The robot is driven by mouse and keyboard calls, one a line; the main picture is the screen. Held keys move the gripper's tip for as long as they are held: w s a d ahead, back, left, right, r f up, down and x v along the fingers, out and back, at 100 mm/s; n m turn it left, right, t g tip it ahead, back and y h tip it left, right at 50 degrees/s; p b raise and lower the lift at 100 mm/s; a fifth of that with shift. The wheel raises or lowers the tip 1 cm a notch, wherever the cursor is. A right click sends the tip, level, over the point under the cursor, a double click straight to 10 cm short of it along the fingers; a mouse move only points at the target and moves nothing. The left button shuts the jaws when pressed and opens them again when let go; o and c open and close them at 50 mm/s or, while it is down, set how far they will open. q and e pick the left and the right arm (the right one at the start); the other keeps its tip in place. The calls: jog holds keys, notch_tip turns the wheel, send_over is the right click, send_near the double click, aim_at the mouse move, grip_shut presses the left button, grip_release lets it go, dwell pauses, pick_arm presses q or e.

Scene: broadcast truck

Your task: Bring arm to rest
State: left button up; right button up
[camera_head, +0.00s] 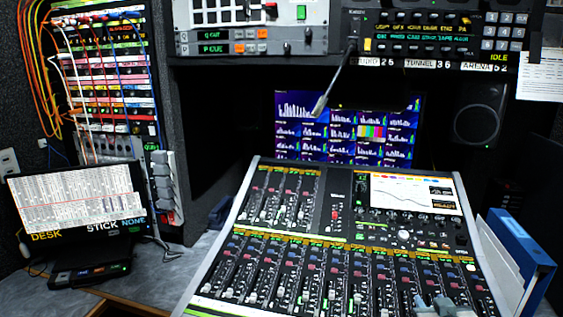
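The tip of my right gripper (436,305) shows at the bottom edge of the head view, low and right of centre, over the lower faders of the mixing console (245,200). Only a small grey part of it is in the picture. The rest is cut off by the frame, so I cannot tell whether its fingers are apart or together. No held thing shows at it. I cannot tell whether it touches the console. My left gripper and its arm are not in view.
A gooseneck microphone (333,84) hangs over the console's back. A blue binder (521,245) stands at the console's right. A small monitor (78,199) stands on the left desk, below a patch panel with looping cables (60,75). Bare grey desk (185,262) lies between monitor and console.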

jog(key=s+a+f+n+g+y, duration=0.1)
jog(key=s+a+f+g, duration=0.15)
jog(key=s+f, duration=0.55)
jog(key=s+a+f+g, duration=0.2)
jog(key=s+f+g, duration=0.25)
jog(key=s, duration=0.75)
jog(key=s+a+f+n+g+y, duration=0.1)
jog(key=s+a+f+g, duration=0.15)
jog(key=s+f, duration=0.6)
jog(key=d+f+g, duration=0.1)
jog(key=d+f, duration=0.1)
jog(key=f, duration=1.1)
jog(key=d+f+g, duration=0.1)
jog(key=d+f, duration=0.1)
jog(key=f, duration=1.1)
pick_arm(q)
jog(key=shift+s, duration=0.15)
pick_arm(e)
jog(key=s+f+m, duration=0.1)
jog(key=s+f, duration=1.6)
jog(key=f, duration=0.3)
jog(key=shift+s+d+f+g, duration=0.15)
jog(key=shift+d+f+g, duration=0.2)
jog(key=shift+d, duration=0.1)
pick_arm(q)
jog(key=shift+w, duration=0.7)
